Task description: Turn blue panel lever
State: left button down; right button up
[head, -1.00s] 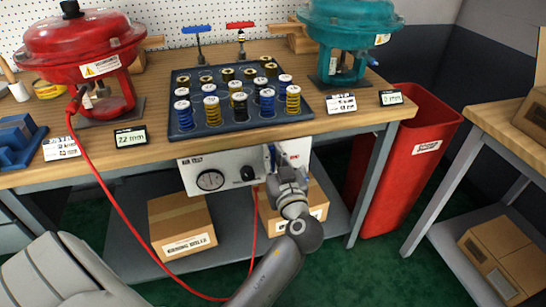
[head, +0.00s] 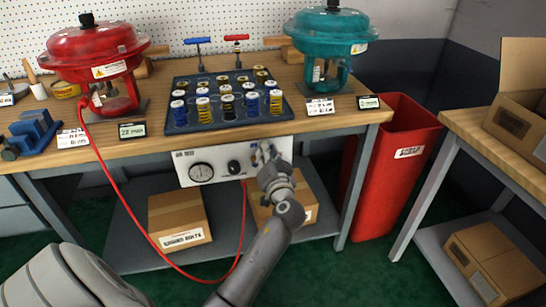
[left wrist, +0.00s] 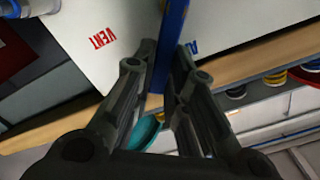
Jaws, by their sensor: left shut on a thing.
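The blue panel lever (left wrist: 172,40) shows in the left wrist view as a flat blue bar across the white panel, between the red VENT print and blue lettering that is partly hidden. My left gripper (left wrist: 166,62) has its fingers closed on either side of the lever. In the head view, my left gripper (head: 268,160) is at the right part of the white test panel (head: 215,158) under the bench edge and hides most of the lever there. The panel carries a round gauge (head: 201,172) and a black knob (head: 234,167). My right gripper is not in view.
The workbench (head: 150,149) above the panel holds a red actuator (head: 95,55), a teal actuator (head: 325,40) and a tray of springs (head: 180,127). A red hose (head: 133,215) hangs in front. Cardboard boxes (head: 178,222) sit below; a red bin (head: 385,185) stands right.

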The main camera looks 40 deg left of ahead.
pick_arm(q)
jog(key=shift+w+d+f+m+p, duration=0.25)
jog(key=shift+f+m, duration=0.45)
jog(key=shift+m, duration=1.15)
jog(key=shift+w+d+f+m+p, duration=0.3)
jog(key=shift+f+m, duration=0.4)
jog(key=shift+m, duration=1.2)
jog(key=shift+w+d+f+m+p, duration=0.1)
jog(key=shift+w+d+f+m, duration=0.4)
jog(key=shift+m, duration=1.35)
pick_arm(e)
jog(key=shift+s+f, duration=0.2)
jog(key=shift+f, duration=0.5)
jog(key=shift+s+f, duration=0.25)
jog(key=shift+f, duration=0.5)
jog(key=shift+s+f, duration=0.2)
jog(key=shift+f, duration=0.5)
pick_arm(q)
jog(key=shift+s+a+f, duration=0.2)
jog(key=shift+a, duration=0.1)
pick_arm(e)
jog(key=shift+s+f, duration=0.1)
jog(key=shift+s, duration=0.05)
pick_arm(q)
jog(key=c, duration=1.4)
grip_release()
jog(key=shift+f, duration=0.1)
jog(key=shift+c, duration=0.2)
jog(key=v, duration=1.2)
